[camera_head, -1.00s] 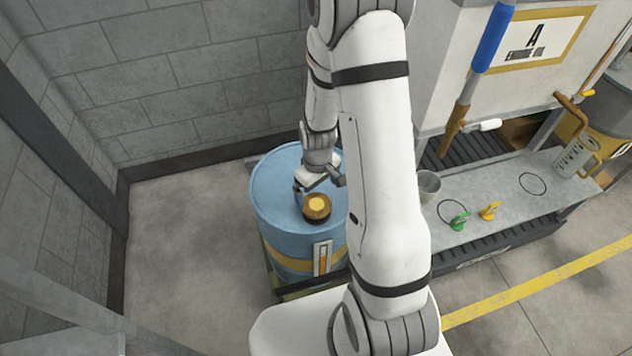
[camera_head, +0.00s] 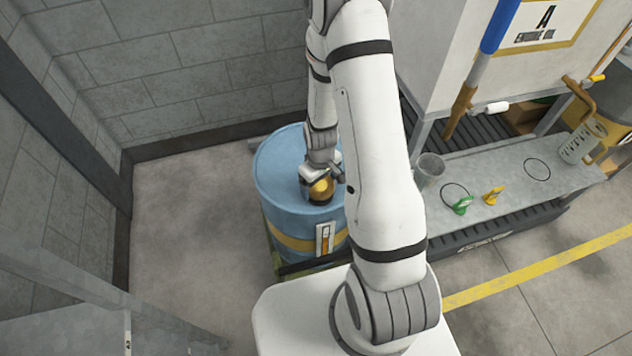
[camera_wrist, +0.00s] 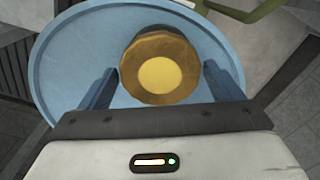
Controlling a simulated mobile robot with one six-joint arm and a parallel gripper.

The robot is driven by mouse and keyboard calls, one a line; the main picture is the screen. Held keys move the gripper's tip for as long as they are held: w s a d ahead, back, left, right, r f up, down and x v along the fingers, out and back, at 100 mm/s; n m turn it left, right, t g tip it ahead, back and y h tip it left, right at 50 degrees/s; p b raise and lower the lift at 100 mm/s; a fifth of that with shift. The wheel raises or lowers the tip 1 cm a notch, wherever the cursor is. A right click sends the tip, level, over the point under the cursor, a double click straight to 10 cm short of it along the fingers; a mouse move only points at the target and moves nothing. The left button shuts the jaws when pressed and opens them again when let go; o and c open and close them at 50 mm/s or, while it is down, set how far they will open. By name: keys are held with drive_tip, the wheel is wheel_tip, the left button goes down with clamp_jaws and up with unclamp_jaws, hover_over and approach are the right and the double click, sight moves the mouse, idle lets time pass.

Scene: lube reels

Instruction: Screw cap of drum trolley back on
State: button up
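The blue drum (camera_head: 275,185) stands on a low trolley at the wall corner. Its round top also shows in the wrist view (camera_wrist: 60,75). A brown-gold cap (camera_wrist: 158,48) with a yellow centre disc sits over the drum top; it also shows in the head view (camera_head: 321,190). I cannot tell whether it is threaded on. My gripper (camera_wrist: 159,70) is open above the drum, with one finger on each side of the cap. A small gap shows at the right finger; contact at the left is unclear.
A grey bench (camera_head: 500,190) at right holds a metal cup (camera_head: 430,168), a green item (camera_head: 462,205), a yellow item (camera_head: 493,196) and a jug (camera_head: 577,146). A block wall (camera_head: 180,85) stands behind the drum. The floor left of the drum is clear.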

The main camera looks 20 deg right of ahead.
sight(320, 185)
drive_tip(key=c, duration=0.7)
drive_tip(key=shift+m+b, duration=0.35)
drive_tip(key=shift+m, duration=0.85)
drive_tip(key=o, duration=1.1)
drive_tip(key=shift+c, duration=0.2)
drive_tip(key=shift+r+p, duration=1.8)
drive_tip(key=shift+r, duration=1.2)
